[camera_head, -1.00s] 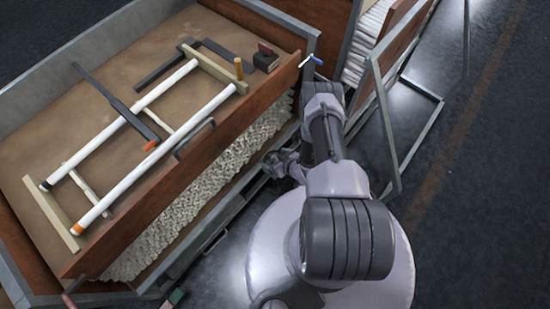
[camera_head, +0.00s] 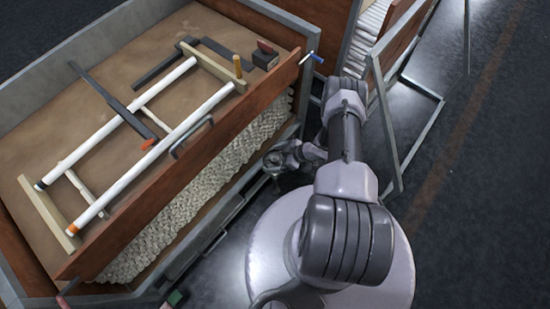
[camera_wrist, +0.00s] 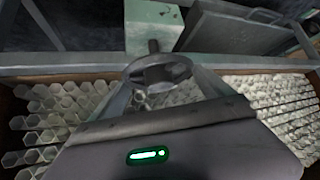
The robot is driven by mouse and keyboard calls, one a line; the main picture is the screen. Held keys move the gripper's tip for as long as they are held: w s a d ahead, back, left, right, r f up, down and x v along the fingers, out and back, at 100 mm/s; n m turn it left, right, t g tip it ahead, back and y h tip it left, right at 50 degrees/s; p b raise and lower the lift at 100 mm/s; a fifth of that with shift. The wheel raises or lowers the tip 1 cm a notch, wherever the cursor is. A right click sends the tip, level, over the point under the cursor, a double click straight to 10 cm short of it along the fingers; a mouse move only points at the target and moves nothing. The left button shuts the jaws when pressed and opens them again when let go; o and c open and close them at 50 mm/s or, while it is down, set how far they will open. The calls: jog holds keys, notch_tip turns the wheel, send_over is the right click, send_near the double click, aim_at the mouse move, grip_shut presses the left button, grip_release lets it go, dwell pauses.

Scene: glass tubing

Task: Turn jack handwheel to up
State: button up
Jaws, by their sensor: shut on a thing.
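The jack handwheel (camera_wrist: 158,70) is a dark round wheel on a short shaft, in the upper middle of the wrist view. The shaft runs to a pale green block (camera_wrist: 153,25) behind it. My gripper (camera_wrist: 160,84) is at the wheel and shut on it; its grey body with a green light fills the bottom of the wrist view. In the head view my gripper (camera_head: 282,159) is low beside the box's front side. The exact finger contact is too small to tell there.
A wooden-sided box (camera_head: 240,95) holds a frame with two white tubes (camera_head: 150,155) on top. Pale hexagonal tubes (camera_wrist: 275,105) lie on both sides of my gripper. A metal rail (camera_wrist: 70,63) crosses behind the wheel. A metal-framed stand (camera_head: 390,130) is right of my arm. Floor at right is clear.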

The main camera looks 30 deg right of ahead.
jog(key=n+g+y, duration=0.1)
jog(key=n, duration=0.2)
jog(key=n+g+y, duration=0.1)
jog(key=n+g, duration=0.1)
jog(key=shift+w+n+g, duration=0.15)
jog(key=shift+n+g, duration=0.15)
jog(key=shift+n, duration=0.1)
jog(key=n+g, duration=0.3)
jog(key=n, duration=0.1)
jog(key=shift+a+n+g+y, duration=0.1)
jog(key=shift+n+g+y, duration=0.2)
jog(key=shift+g+y, duration=0.1)
jog(key=shift+n, duration=0.3)
jog(key=o, duration=1.1)
jog(key=shift+a, duration=0.15)
jog(key=v, duration=1.2)
jog(key=shift+r, duration=0.1)
